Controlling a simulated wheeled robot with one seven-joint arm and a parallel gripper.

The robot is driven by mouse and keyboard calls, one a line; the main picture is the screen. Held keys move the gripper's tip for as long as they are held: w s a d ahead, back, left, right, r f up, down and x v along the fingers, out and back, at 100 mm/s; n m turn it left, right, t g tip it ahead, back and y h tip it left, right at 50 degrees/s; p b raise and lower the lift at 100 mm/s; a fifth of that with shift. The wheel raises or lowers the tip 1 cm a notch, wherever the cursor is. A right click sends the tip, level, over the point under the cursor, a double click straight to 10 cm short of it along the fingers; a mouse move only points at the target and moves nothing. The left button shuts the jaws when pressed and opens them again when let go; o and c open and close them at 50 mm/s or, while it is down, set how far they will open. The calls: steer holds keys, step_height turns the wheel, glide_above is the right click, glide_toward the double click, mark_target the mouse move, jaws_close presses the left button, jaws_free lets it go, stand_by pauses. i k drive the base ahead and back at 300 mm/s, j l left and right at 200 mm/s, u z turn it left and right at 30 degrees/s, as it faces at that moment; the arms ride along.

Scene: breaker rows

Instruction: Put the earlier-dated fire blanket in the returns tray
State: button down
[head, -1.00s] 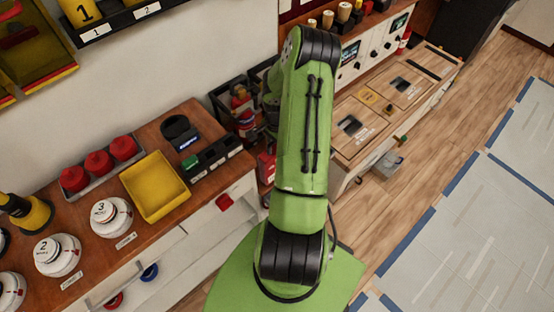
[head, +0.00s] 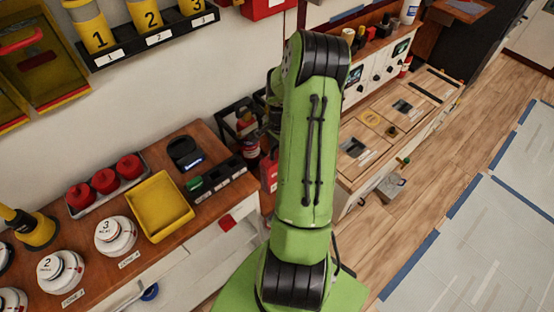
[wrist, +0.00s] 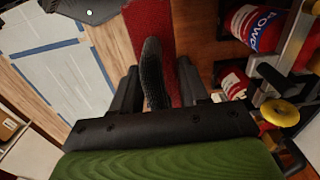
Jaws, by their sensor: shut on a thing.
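My gripper (wrist: 155,85) shows in the wrist view with its two black fingers closed on a dark, ribbed strap or handle (wrist: 152,70). A flat red piece (wrist: 150,18), which looks like a fire blanket pouch, lies directly behind it. No date can be read. In the head view my green arm hides the gripper. A red item (head: 269,172) shows just left of the arm; I cannot tell whether it is the held one. An empty yellow tray (head: 160,236) sits on the wooden counter at left; no returns label is readable on it.
Red fire extinguishers (wrist: 245,25) stand in a dark rack at right in the wrist view, close to the gripper. The counter (head: 205,215) also carries red-capped containers (head: 105,180) and white round detectors (head: 116,235). Open wooden floor (head: 440,210) lies to the right.

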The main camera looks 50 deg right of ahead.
mark_target(161, 207)
steer(key=k, duration=0.95)
